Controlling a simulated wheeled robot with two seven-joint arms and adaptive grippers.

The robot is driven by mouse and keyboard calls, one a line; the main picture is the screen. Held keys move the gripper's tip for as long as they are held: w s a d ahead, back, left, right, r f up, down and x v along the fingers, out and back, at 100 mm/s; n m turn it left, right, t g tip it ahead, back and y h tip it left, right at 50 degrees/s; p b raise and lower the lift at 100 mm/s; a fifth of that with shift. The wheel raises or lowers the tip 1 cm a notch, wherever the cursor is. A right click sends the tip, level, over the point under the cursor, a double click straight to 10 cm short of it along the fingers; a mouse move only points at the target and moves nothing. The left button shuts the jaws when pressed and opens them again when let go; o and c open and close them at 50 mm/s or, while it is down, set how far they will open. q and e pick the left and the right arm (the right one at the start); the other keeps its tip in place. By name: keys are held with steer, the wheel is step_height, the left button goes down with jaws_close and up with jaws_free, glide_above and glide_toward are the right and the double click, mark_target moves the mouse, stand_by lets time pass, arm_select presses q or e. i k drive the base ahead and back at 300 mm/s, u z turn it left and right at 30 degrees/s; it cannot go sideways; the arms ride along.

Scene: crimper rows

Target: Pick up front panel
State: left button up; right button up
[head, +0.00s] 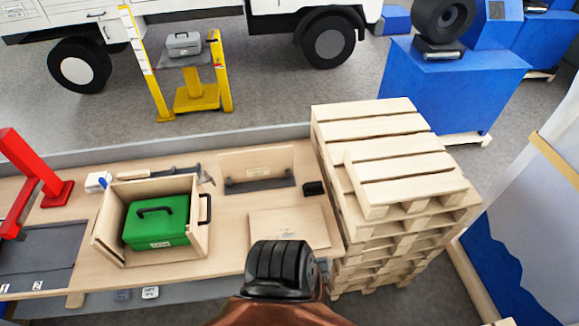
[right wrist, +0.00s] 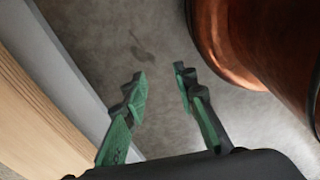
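A wooden panel (head: 257,158) with a dark bar along its lower edge and a small label is at the back of the workbench. A second, plain wooden panel (head: 288,228) lies flat nearer the front edge. I cannot tell which is the front panel. An open wooden box (head: 203,237) with a dark handle on its right side holds a green case (head: 160,226). My right gripper (right wrist: 160,85) shows in the right wrist view, fingers apart and empty, over grey floor. It is not visible in the head view. My left gripper is not in view.
The workbench (head: 228,225) carries a hammer (head: 165,173), a small black block (head: 314,188) and a red stand (head: 55,192). A stack of pallets (head: 385,145) stands at its right end. In the right wrist view a wooden edge (right wrist: 35,125) lies left of the gripper.

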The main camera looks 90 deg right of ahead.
mark_target(246, 165)
steer(key=k, duration=0.15)
steer(key=z, duration=1)
